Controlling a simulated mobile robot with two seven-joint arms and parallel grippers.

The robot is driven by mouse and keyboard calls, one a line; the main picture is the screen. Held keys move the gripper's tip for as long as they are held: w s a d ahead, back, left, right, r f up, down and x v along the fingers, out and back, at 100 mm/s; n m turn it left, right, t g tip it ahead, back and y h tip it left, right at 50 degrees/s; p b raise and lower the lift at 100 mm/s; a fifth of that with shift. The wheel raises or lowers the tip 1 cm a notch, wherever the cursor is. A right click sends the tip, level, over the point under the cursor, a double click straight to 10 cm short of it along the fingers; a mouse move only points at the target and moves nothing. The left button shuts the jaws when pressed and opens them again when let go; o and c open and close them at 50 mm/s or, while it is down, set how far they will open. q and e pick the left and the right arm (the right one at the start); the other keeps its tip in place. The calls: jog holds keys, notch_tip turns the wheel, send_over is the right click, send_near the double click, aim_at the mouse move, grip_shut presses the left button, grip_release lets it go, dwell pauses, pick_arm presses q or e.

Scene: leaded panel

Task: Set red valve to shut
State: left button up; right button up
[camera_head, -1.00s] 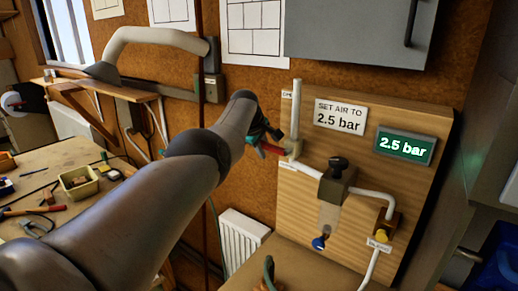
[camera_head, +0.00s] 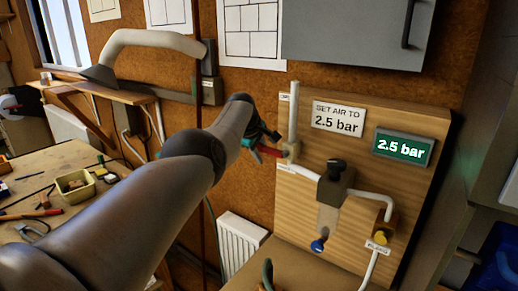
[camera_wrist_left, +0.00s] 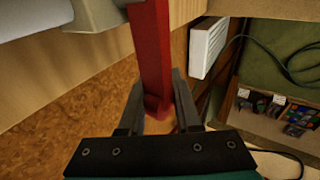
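The red valve handle (camera_head: 269,151) sticks out leftward from its valve body (camera_head: 291,150), at the foot of the upright white pipe on the wooden panel. It lies roughly crosswise to that pipe. My left gripper (camera_head: 260,142) is at the free end of the handle. In the left wrist view the red handle (camera_wrist_left: 150,50) runs down between the two fingers of my left gripper (camera_wrist_left: 158,105), with a finger close against each side and little gap visible. The fingers appear closed on it. My right gripper is not in view.
The wooden panel (camera_head: 420,125) carries a sign reading "SET AIR TO 2.5 bar" (camera_head: 338,119), a green display reading 2.5 bar (camera_head: 403,146), and a regulator with a black knob (camera_head: 336,168). A grey cabinet (camera_head: 350,35) hangs above. A workbench (camera_head: 100,195) with tools stands left.

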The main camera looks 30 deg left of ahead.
aim_at(259, 147)
pick_arm(q)
jog(key=shift+s+r+p, duration=0.15)
jog(key=shift+r+p, duration=0.35)
jog(key=shift+p, duration=0.15)
jog(key=shift+p+v, duration=0.8)
jog(key=shift+v, duration=0.05)
jog(key=shift+s+r, duration=0.2)
jog(key=shift+s, duration=0.1)
jog(key=b+v, duration=0.2)
jog(key=v, duration=0.9)
jog(key=shift+s+r+b, duration=0.25)
jog(key=shift+r+b, duration=0.05)
